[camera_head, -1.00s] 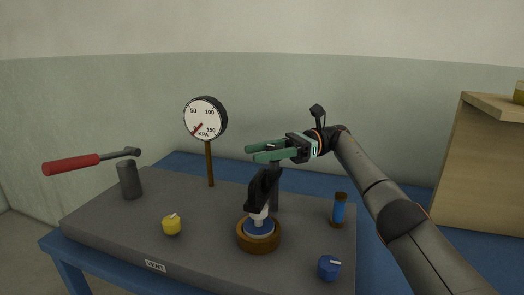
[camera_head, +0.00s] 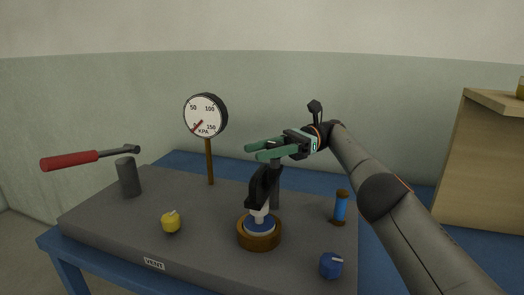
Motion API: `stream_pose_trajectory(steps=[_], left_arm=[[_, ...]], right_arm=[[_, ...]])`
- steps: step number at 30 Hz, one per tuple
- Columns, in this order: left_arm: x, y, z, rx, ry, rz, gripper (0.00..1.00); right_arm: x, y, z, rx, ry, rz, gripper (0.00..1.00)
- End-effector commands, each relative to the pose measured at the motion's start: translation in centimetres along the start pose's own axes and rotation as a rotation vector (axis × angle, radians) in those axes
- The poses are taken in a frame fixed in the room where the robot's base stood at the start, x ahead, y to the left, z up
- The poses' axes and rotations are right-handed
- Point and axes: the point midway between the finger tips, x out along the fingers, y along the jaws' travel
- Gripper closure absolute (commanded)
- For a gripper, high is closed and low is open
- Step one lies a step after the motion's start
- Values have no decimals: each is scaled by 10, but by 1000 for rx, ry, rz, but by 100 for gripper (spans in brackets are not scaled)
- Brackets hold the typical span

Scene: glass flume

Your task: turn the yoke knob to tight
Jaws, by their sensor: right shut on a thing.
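The black yoke (camera_head: 262,187) stands on the grey board, its lower end over a blue disc (camera_head: 259,225) in a round wooden ring (camera_head: 259,238). A dark post (camera_head: 275,188) rises right behind it. My right gripper (camera_head: 256,149), with green fingers, is level above the yoke and points left. It is shut on a small dark part at the top of the yoke, which I take to be the yoke knob; the fingers mostly hide it. I cannot read any tight mark. My left gripper is not in view.
On the grey board (camera_head: 110,225) are a pressure gauge (camera_head: 205,116) on a post, a red-handled lever (camera_head: 70,162) on a dark cylinder (camera_head: 128,178), a yellow knob (camera_head: 171,222), a blue knob (camera_head: 330,266) and a blue cylinder (camera_head: 340,209). A wooden box (camera_head: 480,165) stands right.

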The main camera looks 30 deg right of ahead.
Motion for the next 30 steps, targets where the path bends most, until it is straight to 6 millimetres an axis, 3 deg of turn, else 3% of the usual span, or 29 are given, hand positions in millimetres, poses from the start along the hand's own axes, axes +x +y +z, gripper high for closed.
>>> stream_pose_trajectory(steps=[2,3,10,30], left_arm=[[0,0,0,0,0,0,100],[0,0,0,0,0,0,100],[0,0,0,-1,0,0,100],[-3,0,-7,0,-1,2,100]], right_arm=[[-2,1,-1,3,2,-1,100],[-2,1,0,3,2,-1,50],[-2,1,1,0,-1,-2,25],[5,-4,-5,17,-10,-33,24]])
